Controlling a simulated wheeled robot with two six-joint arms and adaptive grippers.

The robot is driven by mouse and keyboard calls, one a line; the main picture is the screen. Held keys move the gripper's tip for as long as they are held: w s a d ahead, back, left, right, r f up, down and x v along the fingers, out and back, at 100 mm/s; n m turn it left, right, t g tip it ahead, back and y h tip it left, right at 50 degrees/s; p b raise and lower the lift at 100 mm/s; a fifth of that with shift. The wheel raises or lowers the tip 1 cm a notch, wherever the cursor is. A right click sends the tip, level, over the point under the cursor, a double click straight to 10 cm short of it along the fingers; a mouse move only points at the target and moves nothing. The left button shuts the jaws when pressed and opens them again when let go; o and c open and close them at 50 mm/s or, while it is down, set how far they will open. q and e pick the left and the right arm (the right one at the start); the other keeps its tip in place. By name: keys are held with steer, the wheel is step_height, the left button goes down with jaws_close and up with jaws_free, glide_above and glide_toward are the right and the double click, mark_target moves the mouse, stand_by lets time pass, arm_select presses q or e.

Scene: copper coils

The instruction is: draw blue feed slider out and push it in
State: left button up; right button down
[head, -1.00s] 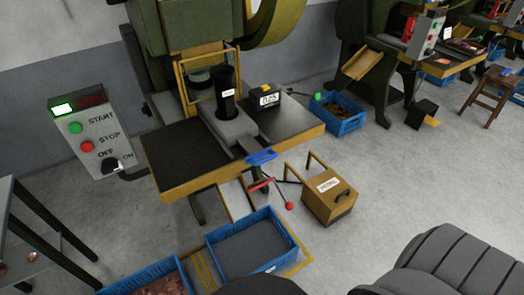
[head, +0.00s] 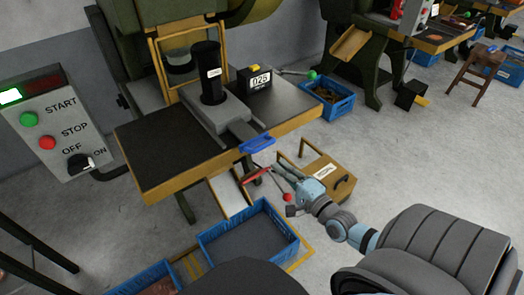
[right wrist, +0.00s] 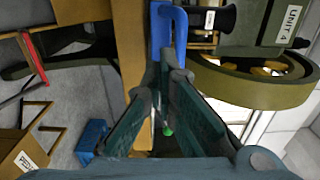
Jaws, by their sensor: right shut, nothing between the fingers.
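The feed slider's blue handle (head: 257,145) sits at the front edge of the press table. A grey slide (head: 242,129) runs back from it to the feed block (head: 214,107) with a black upright tube. My right gripper (head: 280,169) is shut and empty, just in front of and below the handle in the head view. In the right wrist view the blue handle (right wrist: 181,40) stands just beyond the dark fingers (right wrist: 160,88). I cannot tell whether they touch it. My left gripper is not in view.
A control box (head: 65,125) with START and STOP buttons stands left. A red lever (head: 257,175) hangs below the table edge. A blue crate (head: 247,235) and a wooden box (head: 325,182) stand on the floor. The counter (head: 255,80) is on the table.

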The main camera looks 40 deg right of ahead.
mark_target(256, 144)
steer(key=w+b, duration=0.3)
steer(key=w, duration=0.6)
steer(key=shift+w+f, duration=0.15)
steer(key=shift+w, duration=0.05)
steer(key=shift+w+d, duration=0.1)
steer(key=shift+w, duration=0.15)
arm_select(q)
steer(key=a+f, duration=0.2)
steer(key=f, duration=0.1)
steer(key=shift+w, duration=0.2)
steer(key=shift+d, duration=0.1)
